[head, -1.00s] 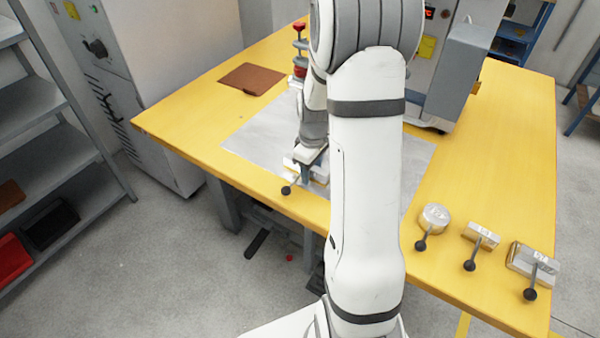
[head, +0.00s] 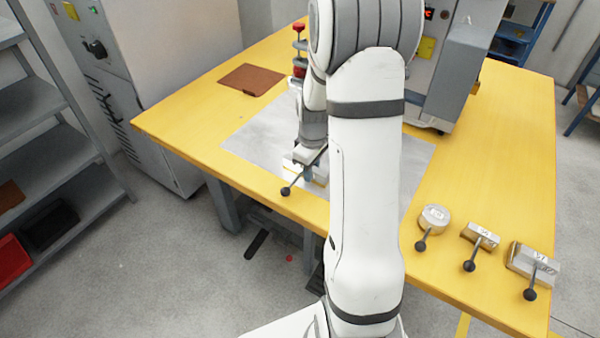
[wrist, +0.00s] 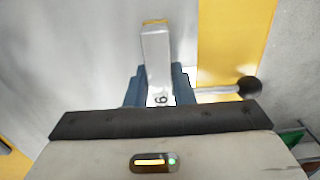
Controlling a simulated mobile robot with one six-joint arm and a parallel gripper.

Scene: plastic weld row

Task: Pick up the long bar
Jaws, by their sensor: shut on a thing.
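The long bar (wrist: 158,62) is a pale metal block with a marking like a 6 or 9 on its near end and a yellowish far end. In the wrist view it lies between the blue fingers of my gripper (wrist: 158,88), which are shut on it. A rod with a black ball knob (wrist: 249,87) sticks out to its right. In the head view the bar (head: 318,180) is mostly hidden by my arm, near the table's front edge, with its black knob (head: 286,191) showing. My gripper (head: 308,170) is largely covered there too. I cannot tell whether the bar touches the sheet below.
A grey sheet (head: 255,138) covers the middle of the yellow table (head: 190,115). A round die (head: 435,216) and two block dies (head: 481,236) (head: 533,262) with black knobs stand at right. A brown pad (head: 250,79) lies at back left. A machine (head: 455,75) stands behind.

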